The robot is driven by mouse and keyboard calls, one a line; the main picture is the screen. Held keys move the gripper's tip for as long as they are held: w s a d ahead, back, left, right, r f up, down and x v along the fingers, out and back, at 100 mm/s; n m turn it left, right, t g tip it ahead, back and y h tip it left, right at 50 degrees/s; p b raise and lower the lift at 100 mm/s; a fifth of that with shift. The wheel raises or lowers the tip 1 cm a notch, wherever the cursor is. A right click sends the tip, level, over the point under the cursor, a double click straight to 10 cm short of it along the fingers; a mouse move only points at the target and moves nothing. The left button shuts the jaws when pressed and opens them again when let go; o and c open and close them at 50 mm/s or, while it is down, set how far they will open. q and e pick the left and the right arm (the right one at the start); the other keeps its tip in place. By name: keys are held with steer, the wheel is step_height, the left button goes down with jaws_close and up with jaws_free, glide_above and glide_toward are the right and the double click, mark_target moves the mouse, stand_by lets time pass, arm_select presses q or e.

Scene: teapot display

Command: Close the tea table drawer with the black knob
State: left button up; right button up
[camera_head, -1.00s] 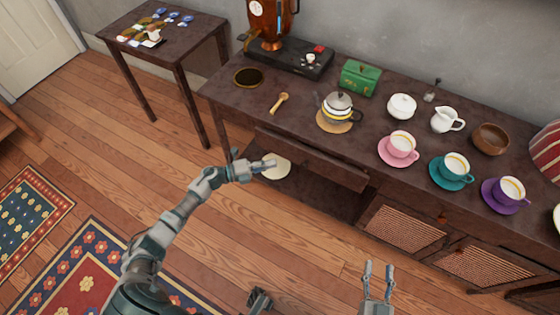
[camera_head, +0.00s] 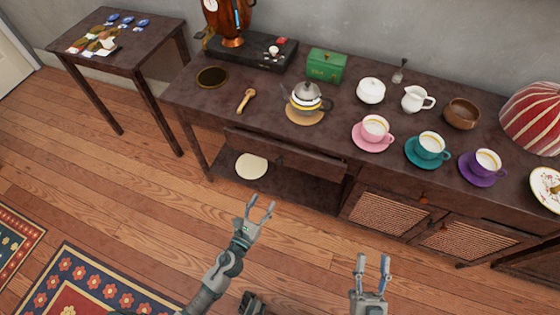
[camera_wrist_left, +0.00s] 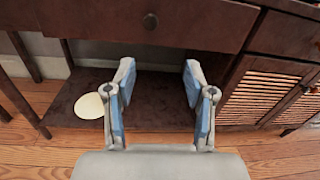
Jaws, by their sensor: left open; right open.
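The dark wooden drawer (camera_head: 290,154) is at the front of the long tea table, under the teapot. Its front panel stands slightly out from the tabletop edge; how wide the gap is, I cannot tell. My right gripper (camera_head: 373,262) is open and empty, in front of the cabinet doors.
A pale round disc (camera_head: 251,166) lies on the low shelf under the drawer. The tabletop holds a teapot (camera_head: 306,97), a wooden spoon (camera_head: 246,100), a green box (camera_head: 326,65) and several cups. A side table (camera_head: 118,52) stands at the left. The floor in front is open.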

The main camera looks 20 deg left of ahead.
arm_select(q)
steer(key=y, duration=0.1)
glide_toward(278, 164)
steer(key=w, duration=0.3)
steer(key=w+b, duration=0.1)
steer(key=w, duration=0.6)
steer(key=shift+d, duration=0.25)
steer(key=shift+w+b, duration=0.3)
steer(key=shift+w, duration=0.05)
arm_select(e)
steer(key=shift+s+d+r+m+t, duration=0.15)
steer(key=shift+s+r+m+t, duration=0.05)
steer(key=shift+s+r+t, duration=0.65)
steer(key=shift+s+d+r+m+t, duration=0.1)
steer(key=shift+s+r+m+t, duration=0.1)
steer(key=shift+s+r+t, duration=0.65)
steer(key=shift+w+f, duration=0.15)
steer(key=shift+f, duration=0.1)
arm_select(q)
steer(key=shift+w, duration=0.1)
jaws_close()
arm_select(e)
steer(key=shift+w, duration=0.1)
